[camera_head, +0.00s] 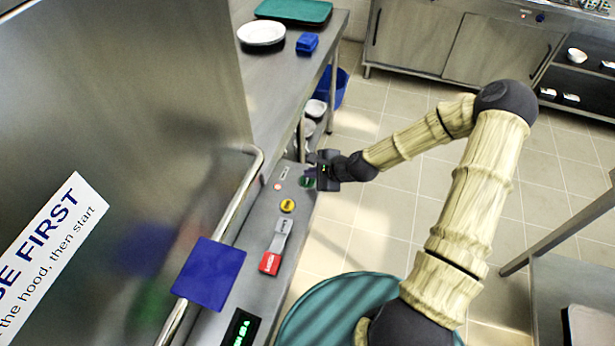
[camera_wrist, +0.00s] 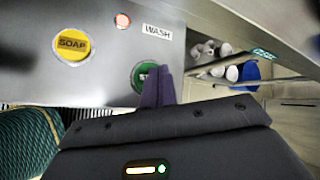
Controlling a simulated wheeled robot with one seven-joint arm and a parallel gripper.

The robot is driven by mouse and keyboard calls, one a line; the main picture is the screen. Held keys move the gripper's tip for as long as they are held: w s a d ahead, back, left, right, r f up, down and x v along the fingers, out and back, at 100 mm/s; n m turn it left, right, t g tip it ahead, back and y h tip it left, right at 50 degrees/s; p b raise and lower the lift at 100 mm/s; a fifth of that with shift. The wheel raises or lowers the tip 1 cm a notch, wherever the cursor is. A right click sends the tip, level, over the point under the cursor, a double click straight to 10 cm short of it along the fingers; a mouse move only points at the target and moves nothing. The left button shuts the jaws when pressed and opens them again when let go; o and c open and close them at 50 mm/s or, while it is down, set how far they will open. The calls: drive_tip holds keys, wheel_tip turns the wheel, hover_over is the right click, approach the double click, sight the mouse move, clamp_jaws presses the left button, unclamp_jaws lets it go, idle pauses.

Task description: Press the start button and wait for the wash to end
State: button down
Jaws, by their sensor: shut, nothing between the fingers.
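The green start button (camera_head: 306,182) is on the sloping metal control panel (camera_head: 262,218) of the washer. It also shows in the wrist view (camera_wrist: 141,74), partly hidden behind my fingers. My gripper (camera_head: 314,176) is shut and empty, with its fingertips (camera_wrist: 158,85) at the right side of the button. I cannot tell whether they touch it. A small round lamp (camera_wrist: 123,20) glows red beside the WASH label (camera_wrist: 157,32). A dark display (camera_head: 241,328) shows green characters, too small to read.
The steel hood (camera_head: 130,90) with a bar handle (camera_head: 246,197) stands at left. A counter (camera_head: 285,85) holds a white plate stack (camera_head: 261,33).

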sight(312, 184)
drive_tip(key=shift+r, duration=0.1)
wheel_tip(312, 184, up, 5)
drive_tip(key=p, duration=0.4)
idle(0.4)
idle(0.4)
drive_tip(key=shift+s+n, duration=0.45)
drive_tip(key=shift+n, duration=0.15)
drive_tip(key=s+d+r+n+g+h, duration=0.1)
drive_tip(key=s+d+r+n+h, duration=0.2)
drive_tip(key=s+d+r+n, duration=0.2)
drive_tip(key=s+d+r+n+g+h, duration=0.2)
drive_tip(key=s+d+r+n+h, duration=0.2)
drive_tip(key=s+r+n, duration=0.7)
drive_tip(key=shift+s+d+r, duration=0.45)
drive_tip(key=shift+s+r, duration=0.25)
drive_tip(key=shift+s, duration=0.1)
